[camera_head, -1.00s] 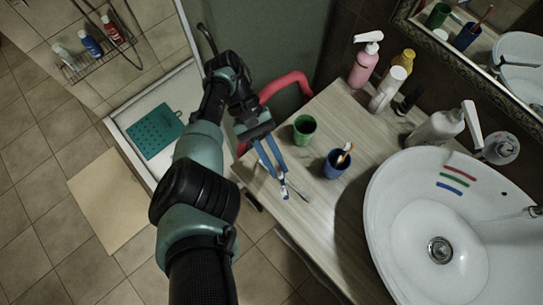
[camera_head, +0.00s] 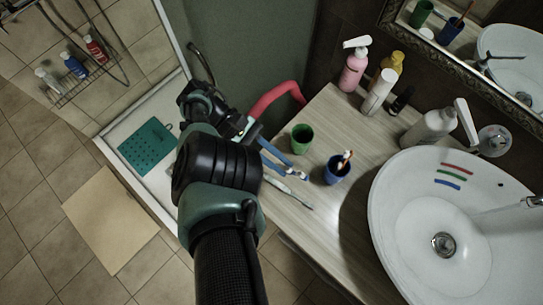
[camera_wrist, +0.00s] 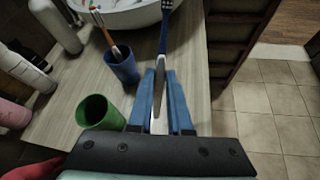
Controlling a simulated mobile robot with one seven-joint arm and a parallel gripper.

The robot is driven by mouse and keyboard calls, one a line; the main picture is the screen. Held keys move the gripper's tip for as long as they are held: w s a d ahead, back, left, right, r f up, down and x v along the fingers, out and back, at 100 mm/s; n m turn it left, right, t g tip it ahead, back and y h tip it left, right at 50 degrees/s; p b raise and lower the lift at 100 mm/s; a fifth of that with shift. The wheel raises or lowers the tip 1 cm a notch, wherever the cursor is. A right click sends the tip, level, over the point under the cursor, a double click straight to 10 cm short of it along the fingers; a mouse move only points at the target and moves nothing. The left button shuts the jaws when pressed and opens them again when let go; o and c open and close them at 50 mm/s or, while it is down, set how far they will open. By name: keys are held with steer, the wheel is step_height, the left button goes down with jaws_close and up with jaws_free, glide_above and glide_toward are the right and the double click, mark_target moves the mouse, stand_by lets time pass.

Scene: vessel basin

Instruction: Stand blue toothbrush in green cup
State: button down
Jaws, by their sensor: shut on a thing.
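My gripper (camera_head: 283,164) has long blue fingers and is shut on the blue toothbrush (camera_wrist: 164,36). In the wrist view the toothbrush points away from my gripper (camera_wrist: 160,72), its bristled head at the top edge. Its handle between the fingers is partly hidden. The green cup (camera_head: 302,139) stands upright on the counter just beyond the fingers, with nothing seen sticking out. It also shows in the wrist view (camera_wrist: 98,113), left of the fingers. The toothbrush is outside it.
A dark blue cup (camera_head: 334,173) with an orange-and-white toothbrush stands right of the green cup. Bottles (camera_head: 377,92) stand at the back; the white basin (camera_head: 400,215) is at right. A red tube (camera_head: 275,97) curves behind.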

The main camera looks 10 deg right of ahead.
steer(key=shift+w+d, duration=0.1)
steer(key=shift+d, duration=0.05)
steer(key=shift+w+d+n+t+h, duration=0.2)
steer(key=shift+d+n+t+h, duration=0.2)
steer(key=shift+n+h, duration=0.35)
steer(key=w+d+r+n+t+h+p, duration=0.1)
steer(key=w+d+r+n+t+p, duration=0.1)
steer(key=r+n+t, duration=0.3)
steer(key=w+d+r+n+t+h+p, duration=0.2)
steer(key=w+r+n+t, duration=0.2)
steer(key=n+t, duration=0.7)
steer(key=t, duration=0.2)
steer(key=shift+w+d+r+n+t+p, duration=0.3)
steer(key=shift+d+r+n+p, duration=0.05)
steer(key=shift+r+p, duration=0.05)
step_height(320, 180, down, 13)
steer(key=b, duration=1.1)
steer(key=shift+r+b, duration=0.15)
steer(key=shift+b, duration=0.2)
steer(key=c, duration=0.8)
jaws_free()
